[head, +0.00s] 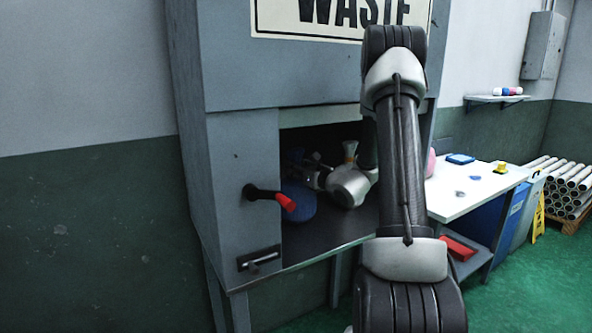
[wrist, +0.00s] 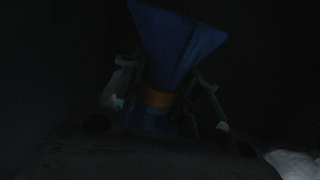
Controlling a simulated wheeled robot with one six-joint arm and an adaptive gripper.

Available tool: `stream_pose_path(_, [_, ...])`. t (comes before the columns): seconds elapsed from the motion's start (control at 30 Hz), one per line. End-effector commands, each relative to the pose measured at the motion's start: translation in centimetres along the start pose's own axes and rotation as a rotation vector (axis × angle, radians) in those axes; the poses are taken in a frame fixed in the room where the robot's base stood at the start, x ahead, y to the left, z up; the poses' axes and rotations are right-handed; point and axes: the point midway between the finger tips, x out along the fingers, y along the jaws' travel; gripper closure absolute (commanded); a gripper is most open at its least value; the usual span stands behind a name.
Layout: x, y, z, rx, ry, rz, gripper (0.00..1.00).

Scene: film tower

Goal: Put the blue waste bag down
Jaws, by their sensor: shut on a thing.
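The blue waste bag (head: 301,203) is inside the open grey waste cabinet, behind the red-tipped handle at the left of the opening. Its lower part shows close to the cabinet floor (head: 335,237); I cannot tell whether it touches. My gripper (head: 309,171) is inside the cabinet at the bag's top, partly in shadow. In the dark wrist view, my gripper (wrist: 163,95) is shut on the bag's neck near an orange band (wrist: 157,97). The blue flared top of the bag (wrist: 178,42) spreads out above the fingers.
The cabinet (head: 225,180) has a WASTE sign on its front. A black lever with a red grip (head: 285,202) sticks out at the opening's left edge. A white table (head: 470,190) with small blue items stands to the right. Pipes (head: 565,185) are stacked at far right.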

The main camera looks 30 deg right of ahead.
Motion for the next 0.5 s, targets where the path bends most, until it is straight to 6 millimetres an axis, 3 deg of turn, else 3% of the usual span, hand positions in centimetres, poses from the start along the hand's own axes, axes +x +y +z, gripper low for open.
stream_pose_path(0.33, [0.02, -0.02, -0.41, -0.001, -0.003, 0.000, 1.00])
stream_pose_path(0.37, [0.01, -0.01, -0.51, 0.000, -0.002, 0.000, 0.66])
stream_pose_path(0.47, [0.01, -0.01, -0.47, 0.000, -0.002, 0.000, 0.48])
stream_pose_path(0.5, [0.01, -0.01, -0.46, 0.000, -0.002, 0.000, 0.46])
